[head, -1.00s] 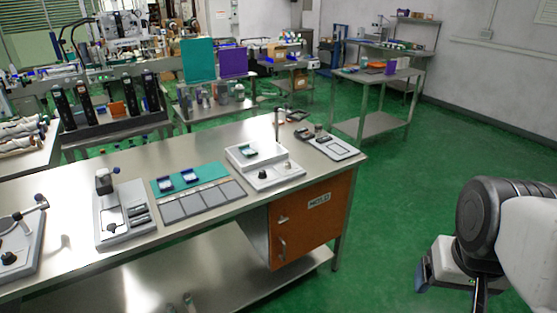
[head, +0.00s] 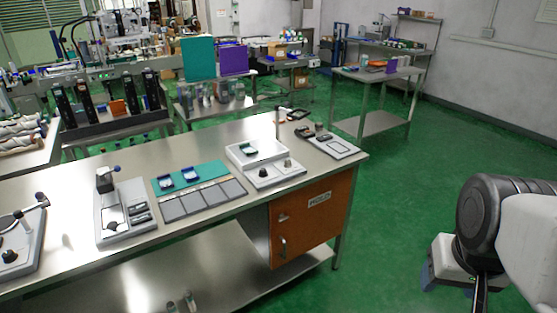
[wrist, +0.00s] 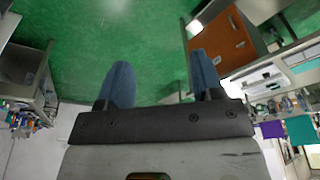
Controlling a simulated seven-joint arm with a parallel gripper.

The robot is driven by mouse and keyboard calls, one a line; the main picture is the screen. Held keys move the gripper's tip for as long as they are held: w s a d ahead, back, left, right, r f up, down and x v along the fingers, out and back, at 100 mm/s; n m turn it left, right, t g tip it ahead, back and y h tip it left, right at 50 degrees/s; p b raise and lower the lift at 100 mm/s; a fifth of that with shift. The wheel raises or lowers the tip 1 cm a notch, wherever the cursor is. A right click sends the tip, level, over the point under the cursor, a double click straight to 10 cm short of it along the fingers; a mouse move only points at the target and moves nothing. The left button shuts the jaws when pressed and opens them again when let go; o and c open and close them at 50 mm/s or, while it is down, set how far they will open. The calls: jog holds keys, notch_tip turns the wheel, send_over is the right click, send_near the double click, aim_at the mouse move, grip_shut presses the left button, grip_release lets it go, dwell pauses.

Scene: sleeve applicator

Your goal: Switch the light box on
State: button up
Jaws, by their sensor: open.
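A pale grey-white box unit (head: 265,166) stands near the right end of the steel bench. It looks like the light box. It has a raised white top with a small blue-framed piece (head: 248,149) on it, and dark knobs on its front part. Whether it is lit, I cannot tell. My gripper (wrist: 162,82) shows in the wrist view with two blue fingers spread apart and nothing between them. In the head view my gripper is at the lower right, over the green floor, well away from the bench and the box.
The steel bench (head: 110,166) also carries a teal mat (head: 206,171) with grey panels, a press-like stand (head: 123,220), a lever device (head: 22,245) and a small grey unit (head: 335,146). An orange cabinet (head: 308,222) hangs below. The floor (head: 400,190) between bench and arm is clear.

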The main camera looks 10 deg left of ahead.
jog(key=w+a+r+n, duration=0.2)
jog(key=w+a, duration=0.1)
jog(key=w, duration=0.5)
jog(key=w+a+r+n, duration=0.1)
jog(key=w+a+r, duration=0.2)
jog(key=w, duration=0.6)
jog(key=n+g, duration=0.3)
jog(key=n, duration=0.8)
send_over(263, 170)
notch_tip(263, 170, down, 20)
jog(key=shift+d+f, duration=0.1)
jog(key=shift+d, duration=0.05)
jog(key=shift+f, duration=0.1)
jog(key=shift+f, duration=3.85)
